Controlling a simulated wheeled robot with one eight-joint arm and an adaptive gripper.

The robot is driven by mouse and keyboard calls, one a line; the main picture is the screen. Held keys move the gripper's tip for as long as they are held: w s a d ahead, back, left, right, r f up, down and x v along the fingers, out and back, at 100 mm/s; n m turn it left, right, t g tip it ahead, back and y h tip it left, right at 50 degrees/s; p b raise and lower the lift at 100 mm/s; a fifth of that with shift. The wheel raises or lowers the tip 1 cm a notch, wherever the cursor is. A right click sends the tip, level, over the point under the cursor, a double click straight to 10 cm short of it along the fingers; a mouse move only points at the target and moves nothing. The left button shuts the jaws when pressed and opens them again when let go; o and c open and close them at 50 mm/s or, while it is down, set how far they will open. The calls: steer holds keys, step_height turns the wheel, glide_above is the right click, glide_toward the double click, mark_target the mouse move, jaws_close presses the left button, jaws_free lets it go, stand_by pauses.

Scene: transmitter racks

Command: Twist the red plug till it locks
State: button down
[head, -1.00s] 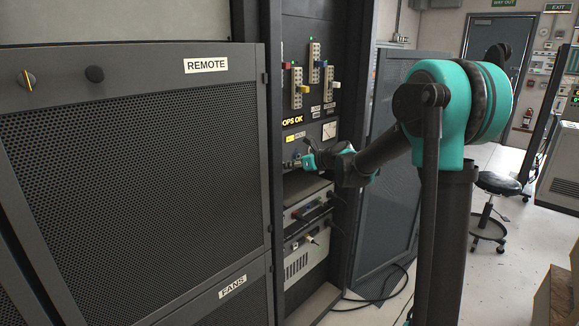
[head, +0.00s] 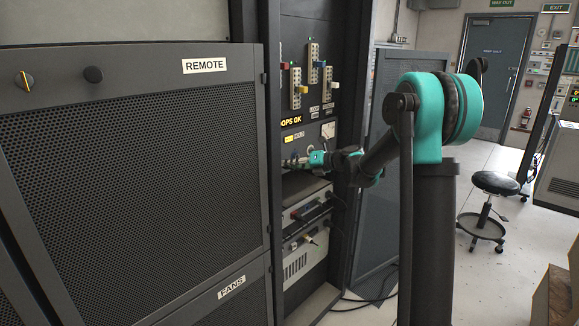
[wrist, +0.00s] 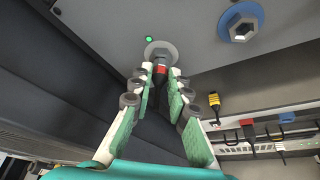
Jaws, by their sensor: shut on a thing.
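The red plug (wrist: 161,71) sits in a round grey socket (wrist: 161,49) on the panel in the wrist view. Only a short red band of it shows between my fingertips. My gripper (wrist: 160,83) is shut on the plug, with one green-padded finger on each side. A small green light (wrist: 149,39) glows beside the socket. In the head view my gripper (head: 298,162) reaches the rack panel below the "OPS OK" sign (head: 291,121); the plug is too small to make out there.
A blue-ringed socket (wrist: 240,22) is to the right on the same panel. Yellow (wrist: 214,103), red (wrist: 246,122) and blue (wrist: 287,117) plugs with cables sit lower right. A grey mesh cabinet (head: 130,180) stands left of the rack. A stool (head: 488,205) stands on open floor at right.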

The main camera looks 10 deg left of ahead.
steer(key=shift+m, duration=0.5)
steer(key=c, duration=1.4)
jaws_free()
steer(key=shift+o, duration=0.2)
